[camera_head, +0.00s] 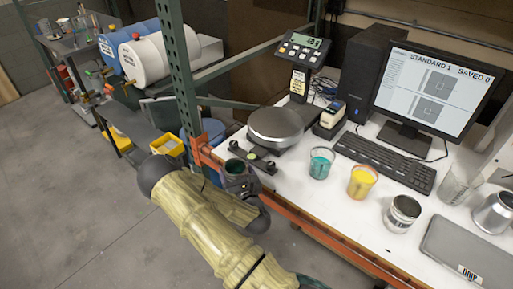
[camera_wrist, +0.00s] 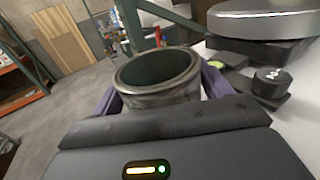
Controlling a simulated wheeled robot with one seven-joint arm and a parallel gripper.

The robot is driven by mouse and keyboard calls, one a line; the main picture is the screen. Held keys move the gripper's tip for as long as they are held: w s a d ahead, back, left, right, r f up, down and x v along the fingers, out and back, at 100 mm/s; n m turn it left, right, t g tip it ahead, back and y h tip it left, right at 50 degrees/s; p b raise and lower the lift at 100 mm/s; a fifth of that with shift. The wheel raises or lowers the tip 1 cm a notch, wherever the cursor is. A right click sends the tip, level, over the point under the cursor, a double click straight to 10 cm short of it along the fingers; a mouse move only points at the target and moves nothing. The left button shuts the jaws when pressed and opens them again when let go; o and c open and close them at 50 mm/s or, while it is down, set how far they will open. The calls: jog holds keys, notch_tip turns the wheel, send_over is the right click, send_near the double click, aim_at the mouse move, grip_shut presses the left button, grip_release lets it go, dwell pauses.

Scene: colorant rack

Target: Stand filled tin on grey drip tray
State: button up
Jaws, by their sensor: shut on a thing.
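My gripper (camera_head: 238,182) is shut on a metal tin, held upright at the bench's left front corner. The tin (camera_head: 236,168) is open-topped, with dark green inside. In the wrist view the tin (camera_wrist: 160,92) sits between the two fingers of my gripper (camera_wrist: 162,85), its round rim facing up; its base is hidden. The grey drip tray (camera_head: 462,250), a flat slab with a "DRIP" label, lies at the bench's right front, well apart from my gripper. No tin stands on its visible part; the picture edge cuts it off.
A scale with a round pan (camera_head: 276,124) stands just behind my gripper. Along the bench are a teal cup (camera_head: 321,162), a yellow cup (camera_head: 362,181), another open tin (camera_head: 402,212), a clear beaker (camera_head: 456,186) and a metal vessel (camera_head: 494,214). A green post (camera_head: 182,75) rises at left.

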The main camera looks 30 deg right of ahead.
jog(key=s+a+f+n+y, duration=0.1)
jog(key=a+f+y, duration=0.1)
jog(key=a+f, duration=0.7)
jog(key=shift+s+a+n, duration=0.4)
jog(key=shift+a, duration=0.2)
jog(key=shift+w, duration=0.1)
